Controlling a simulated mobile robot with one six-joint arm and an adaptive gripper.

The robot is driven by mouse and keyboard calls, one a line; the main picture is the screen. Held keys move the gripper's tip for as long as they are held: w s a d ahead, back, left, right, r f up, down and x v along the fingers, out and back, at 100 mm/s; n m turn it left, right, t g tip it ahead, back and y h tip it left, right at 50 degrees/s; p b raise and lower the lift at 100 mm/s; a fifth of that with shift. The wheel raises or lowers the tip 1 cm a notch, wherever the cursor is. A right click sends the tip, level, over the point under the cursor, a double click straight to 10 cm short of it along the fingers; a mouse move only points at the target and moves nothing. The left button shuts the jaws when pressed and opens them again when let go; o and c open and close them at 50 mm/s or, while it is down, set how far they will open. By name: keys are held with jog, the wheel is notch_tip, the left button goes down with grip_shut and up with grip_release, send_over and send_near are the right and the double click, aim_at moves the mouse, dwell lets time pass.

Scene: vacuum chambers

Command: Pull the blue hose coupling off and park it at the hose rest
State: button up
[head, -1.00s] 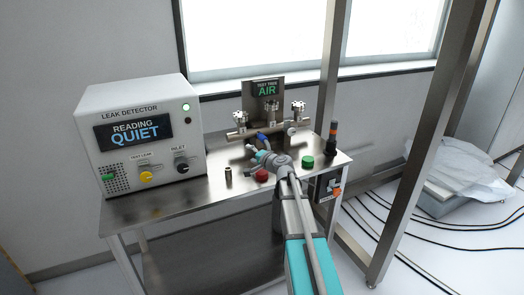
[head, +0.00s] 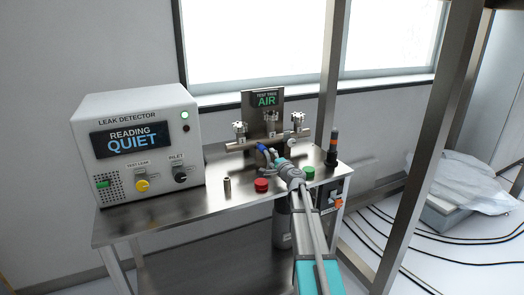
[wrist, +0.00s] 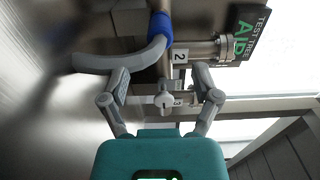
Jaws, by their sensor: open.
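The blue hose coupling (head: 262,154) is on the front of the metal manifold (head: 245,145) on the bench. In the wrist view the blue coupling (wrist: 159,29) is at the top centre, with a grey curved hose (wrist: 127,61) running from it to the left. My gripper (head: 274,158) is just right of the coupling in the head view, close to it. In the wrist view my gripper (wrist: 160,80) has its fingers spread, nothing between the pads, and the coupling beyond the fingertips. Whether any finger touches the hose cannot be told. I cannot make out the hose rest.
The leak detector (head: 145,110) stands at left and reads QUIET. A small metal cylinder (head: 227,187), a red button (head: 261,185) and a green button (head: 308,173) are at the bench front. A frame upright (head: 410,175) rises beyond.

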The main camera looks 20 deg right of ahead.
aim_at(265, 151)
jog(key=shift+w+a, duration=0.2)
jog(key=shift+w, duration=4.15)
grip_shut()
jog(key=shift+s, duration=0.2)
jog(key=shift+s, duration=0.7)
jog(key=shift+s, duration=0.35)
jog(key=shift+s, duration=0.7)
jog(key=shift+s+d, duration=0.1)
jog(key=shift+s, duration=0.6)
